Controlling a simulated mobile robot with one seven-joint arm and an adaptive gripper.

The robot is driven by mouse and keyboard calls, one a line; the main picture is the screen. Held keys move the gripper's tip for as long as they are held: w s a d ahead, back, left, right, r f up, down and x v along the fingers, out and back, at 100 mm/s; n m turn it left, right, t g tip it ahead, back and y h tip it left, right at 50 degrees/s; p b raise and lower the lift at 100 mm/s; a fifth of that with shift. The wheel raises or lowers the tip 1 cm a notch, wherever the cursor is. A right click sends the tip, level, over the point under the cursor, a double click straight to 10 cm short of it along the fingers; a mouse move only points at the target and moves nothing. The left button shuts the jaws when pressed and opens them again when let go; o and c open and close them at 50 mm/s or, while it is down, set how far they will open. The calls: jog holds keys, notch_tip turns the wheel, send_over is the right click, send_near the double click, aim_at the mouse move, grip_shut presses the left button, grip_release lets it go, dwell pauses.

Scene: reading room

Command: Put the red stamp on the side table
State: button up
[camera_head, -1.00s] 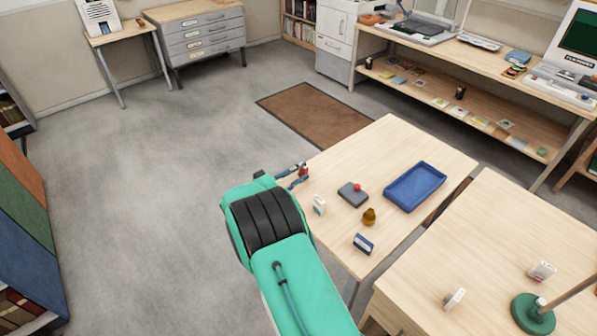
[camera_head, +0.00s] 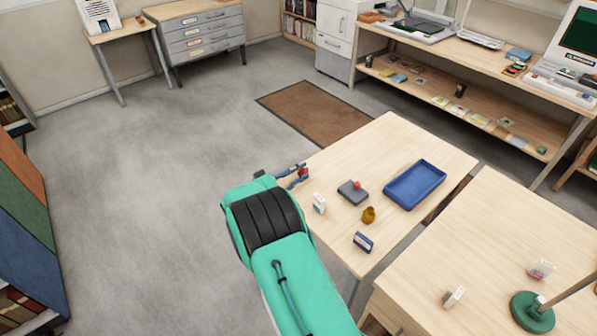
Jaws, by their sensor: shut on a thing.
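My gripper (camera_head: 296,174) is at the left edge of the light wood table (camera_head: 400,140), mostly hidden behind my green arm. It is shut on a small red thing (camera_head: 304,171), which appears to be the red stamp; its shape is largely hidden. The gripper and the red thing overlap the table edge in the picture, and I cannot tell their height. A grey block with a red knob (camera_head: 352,192) sits on this table, to the right of the gripper. A small wooden table (camera_head: 125,35) stands far off at the upper left; I cannot tell which table is the side table.
The wood table also holds a blue tray (camera_head: 415,186), a brown knobbed object (camera_head: 369,215), a blue box (camera_head: 363,242) and a white item (camera_head: 319,203). Another table (camera_head: 470,250) with a green lamp base (camera_head: 532,312) adjoins at right. Open floor (camera_head: 150,180) lies to the left.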

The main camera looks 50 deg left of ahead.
jog(key=shift+f, duration=0.1)
jog(key=o, duration=1.3)
jog(key=shift+o, duration=0.2)
jog(key=shift+s, duration=0.1)
jog(key=shift+s, duration=3.65)
jog(key=shift+r, duration=0.2)
